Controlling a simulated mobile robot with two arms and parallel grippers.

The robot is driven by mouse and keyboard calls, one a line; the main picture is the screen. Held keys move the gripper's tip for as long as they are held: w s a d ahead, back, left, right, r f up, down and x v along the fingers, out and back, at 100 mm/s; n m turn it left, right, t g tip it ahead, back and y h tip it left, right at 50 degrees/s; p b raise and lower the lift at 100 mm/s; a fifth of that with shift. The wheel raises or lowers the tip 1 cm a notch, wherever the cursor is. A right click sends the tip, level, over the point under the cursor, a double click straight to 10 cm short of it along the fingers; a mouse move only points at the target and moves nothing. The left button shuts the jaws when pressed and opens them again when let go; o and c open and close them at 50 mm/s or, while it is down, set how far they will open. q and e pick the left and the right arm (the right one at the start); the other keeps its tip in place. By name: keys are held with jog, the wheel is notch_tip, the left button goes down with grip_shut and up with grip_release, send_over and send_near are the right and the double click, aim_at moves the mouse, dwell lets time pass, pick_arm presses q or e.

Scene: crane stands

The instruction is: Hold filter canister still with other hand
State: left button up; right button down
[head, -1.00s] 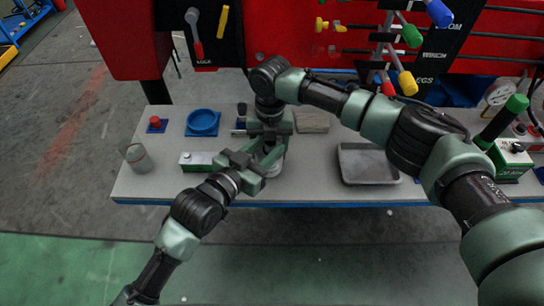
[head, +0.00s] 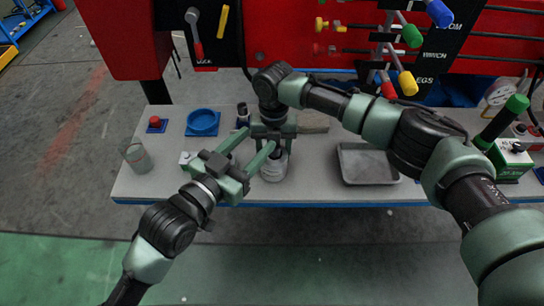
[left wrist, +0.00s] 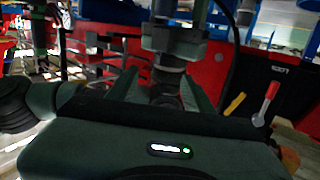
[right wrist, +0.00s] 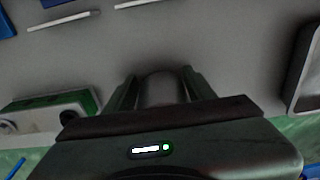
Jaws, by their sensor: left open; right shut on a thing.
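The filter canister (head: 273,168), pale with a dark top, stands upright near the workbench's front edge. My right gripper (head: 273,137) comes down from above and is shut on its upper part. In the right wrist view a grey cylindrical part of the canister (right wrist: 160,88) sits between the fingers. My left gripper (head: 258,141) is open, left of the canister, with its fingers pointing toward it and the right gripper. In the left wrist view the right gripper (left wrist: 172,40) stands ahead above a dark part between the left fingers. I cannot tell whether the left fingers touch anything.
A green-handled device (head: 508,155) stands right. Hanging tools line the red panel behind.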

pick_arm(q)
jog(key=v, duration=1)
jog(key=shift+s, duration=0.2)
pick_arm(e)
jog(key=shift+r, duration=0.2)
jog(key=shift+c, duration=2.2)
grip_release()
notch_tip(320, 180, up, 12)
jog(key=shift+w, duration=0.4)
jog(key=shift+a+f, duration=0.1)
